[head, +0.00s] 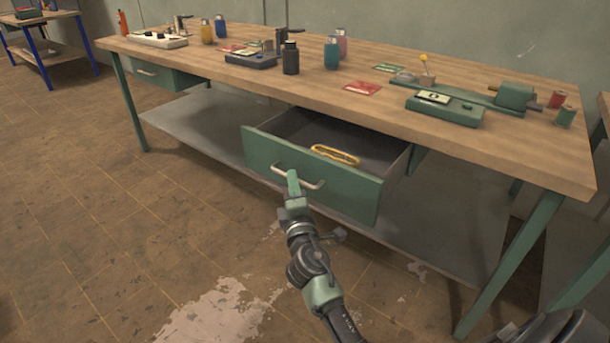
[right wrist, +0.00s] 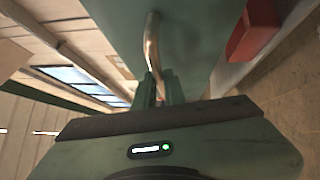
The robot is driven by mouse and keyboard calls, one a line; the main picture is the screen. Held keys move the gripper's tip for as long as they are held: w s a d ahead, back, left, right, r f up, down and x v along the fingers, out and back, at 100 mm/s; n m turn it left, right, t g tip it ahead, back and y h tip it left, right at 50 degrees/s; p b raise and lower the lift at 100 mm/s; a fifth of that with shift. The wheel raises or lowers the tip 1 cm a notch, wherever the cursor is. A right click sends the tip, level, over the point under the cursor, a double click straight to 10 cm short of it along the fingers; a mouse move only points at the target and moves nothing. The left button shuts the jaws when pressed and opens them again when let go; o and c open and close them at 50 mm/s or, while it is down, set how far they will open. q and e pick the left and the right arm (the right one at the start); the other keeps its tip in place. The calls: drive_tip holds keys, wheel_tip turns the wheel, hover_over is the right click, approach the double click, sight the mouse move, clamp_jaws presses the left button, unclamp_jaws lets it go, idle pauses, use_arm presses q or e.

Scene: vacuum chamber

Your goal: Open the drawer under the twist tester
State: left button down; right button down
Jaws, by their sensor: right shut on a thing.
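The green drawer (head: 345,187) under the right part of the workbench is pulled well out, and its grey inside shows. A yellow loop-shaped thing (head: 335,154) lies in it. The metal bar handle (head: 313,184) is on its front; it also shows in the right wrist view (right wrist: 152,45). My right gripper (head: 293,178) is shut on the handle, and its fingers (right wrist: 159,88) close around it in the right wrist view. The twist tester (head: 446,108), a green device with a small display and a long bed, stands on the bench above, to the right. My left gripper is not in view.
The wooden workbench (head: 240,77) carries several bottles, a dark device (head: 251,60) and red cards (head: 362,88). A second drawer (head: 152,73) at the left is shut. A lower shelf (head: 205,120) runs beneath. The floor in front is clear.

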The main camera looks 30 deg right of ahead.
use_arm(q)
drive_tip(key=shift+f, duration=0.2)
use_arm(e)
drive_tip(key=shift+s+a, duration=0.25)
drive_tip(key=shift+a, duration=0.35)
drive_tip(key=shift+s+a, duration=0.25)
drive_tip(key=shift+a, duration=0.35)
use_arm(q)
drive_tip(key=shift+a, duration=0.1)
use_arm(e)
drive_tip(key=c, duration=1.5)
unclamp_jaws()
